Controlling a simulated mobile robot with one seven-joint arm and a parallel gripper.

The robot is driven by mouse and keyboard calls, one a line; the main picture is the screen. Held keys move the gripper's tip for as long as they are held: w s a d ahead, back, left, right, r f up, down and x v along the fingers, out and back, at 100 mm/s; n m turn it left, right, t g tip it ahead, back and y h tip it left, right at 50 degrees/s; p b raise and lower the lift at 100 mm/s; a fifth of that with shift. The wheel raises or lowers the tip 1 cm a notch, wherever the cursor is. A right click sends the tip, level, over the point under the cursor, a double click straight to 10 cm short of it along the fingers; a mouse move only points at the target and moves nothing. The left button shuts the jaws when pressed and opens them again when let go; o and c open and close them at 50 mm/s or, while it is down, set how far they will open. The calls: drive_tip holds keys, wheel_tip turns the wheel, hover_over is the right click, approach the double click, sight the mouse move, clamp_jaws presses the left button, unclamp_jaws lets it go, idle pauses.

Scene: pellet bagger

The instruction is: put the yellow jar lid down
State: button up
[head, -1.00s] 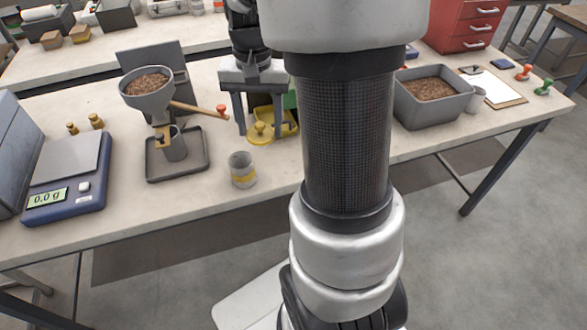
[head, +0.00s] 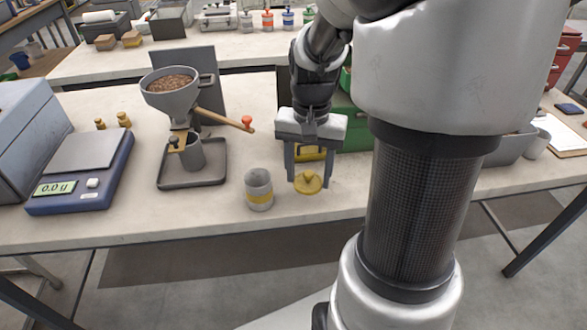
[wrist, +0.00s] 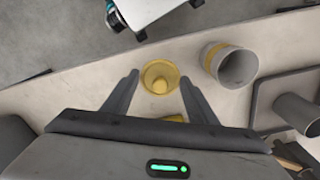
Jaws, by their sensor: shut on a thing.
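The yellow jar lid (head: 308,183) with its round knob is between the two fingers of my gripper (head: 308,178), close to the table's front edge. In the wrist view the lid (wrist: 160,74) lies between the fingertips (wrist: 160,77), and the gripper is shut on it. The lid is at or just above the table top; I cannot tell whether it touches. A grey open jar with a yellow band (head: 258,190) stands upright left of the lid, apart from it. The jar also shows in the wrist view (wrist: 238,67).
A yellow tray (head: 305,151) is partly hidden behind my gripper, with a green box (head: 355,128) behind it. Left of the jar are a dark tray (head: 192,180) with a cup, a funnel (head: 172,95) of pellets and a scale (head: 80,172). The table's front edge is near.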

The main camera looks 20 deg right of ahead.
sight(308, 182)
wheel_tip(308, 182, down, 4)
drive_tip(key=shift+f+b, duration=0.1)
drive_tip(key=shift+b, duration=0.3)
drive_tip(key=shift+f, duration=0.15)
drive_tip(key=o, duration=1)
wheel_tip(308, 182, up, 12)
drive_tip(key=p, duration=0.3)
drive_tip(key=shift+r, duration=0.25)
